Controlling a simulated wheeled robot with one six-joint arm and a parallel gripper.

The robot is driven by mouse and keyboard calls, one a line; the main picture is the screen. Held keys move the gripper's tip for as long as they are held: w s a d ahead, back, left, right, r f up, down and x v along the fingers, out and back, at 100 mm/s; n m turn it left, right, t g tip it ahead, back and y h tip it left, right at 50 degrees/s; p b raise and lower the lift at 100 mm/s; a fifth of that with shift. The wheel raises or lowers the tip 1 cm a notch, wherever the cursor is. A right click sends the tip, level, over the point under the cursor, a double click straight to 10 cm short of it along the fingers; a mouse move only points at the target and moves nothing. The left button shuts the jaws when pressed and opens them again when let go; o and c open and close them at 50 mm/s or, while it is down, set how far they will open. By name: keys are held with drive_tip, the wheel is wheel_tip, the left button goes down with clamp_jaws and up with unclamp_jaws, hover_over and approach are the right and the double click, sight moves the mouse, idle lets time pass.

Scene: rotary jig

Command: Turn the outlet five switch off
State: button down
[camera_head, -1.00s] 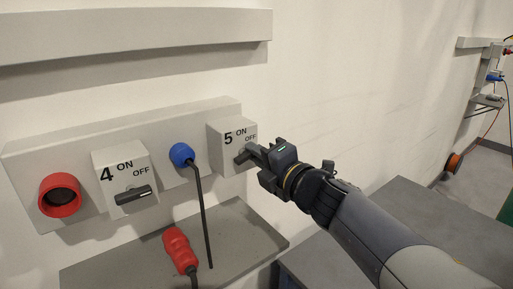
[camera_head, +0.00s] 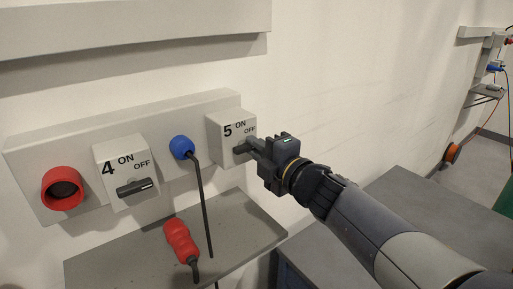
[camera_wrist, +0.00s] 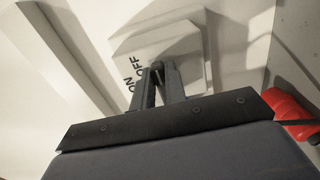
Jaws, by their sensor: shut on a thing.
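The outlet five switch is a pale grey box (camera_head: 226,128) marked 5, ON and OFF, on the wall panel. Its dark handle (camera_head: 240,149) is mostly hidden by my gripper (camera_head: 250,146), which reaches in from the right. In the wrist view the two fingers (camera_wrist: 160,78) close around the dark end of the handle (camera_wrist: 157,67), beside the ON and OFF lettering. The handle's exact angle is hard to tell.
To the left are a blue plug with a cable (camera_head: 182,147), the outlet four switch (camera_head: 122,168) and a red socket (camera_head: 62,188). A red connector (camera_head: 180,240) lies on the grey shelf (camera_head: 235,235) below.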

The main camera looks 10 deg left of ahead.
drive_tip(key=c, duration=1.4)
unclamp_jaws()
drive_tip(key=shift+c, duration=0.2)
drive_tip(key=v, duration=1.1)
drive_tip(key=shift+w+a, duration=0.1)
drive_tip(key=shift+a, duration=0.05)
drive_tip(key=x, duration=1)
drive_tip(key=shift+w+a, duration=0.25)
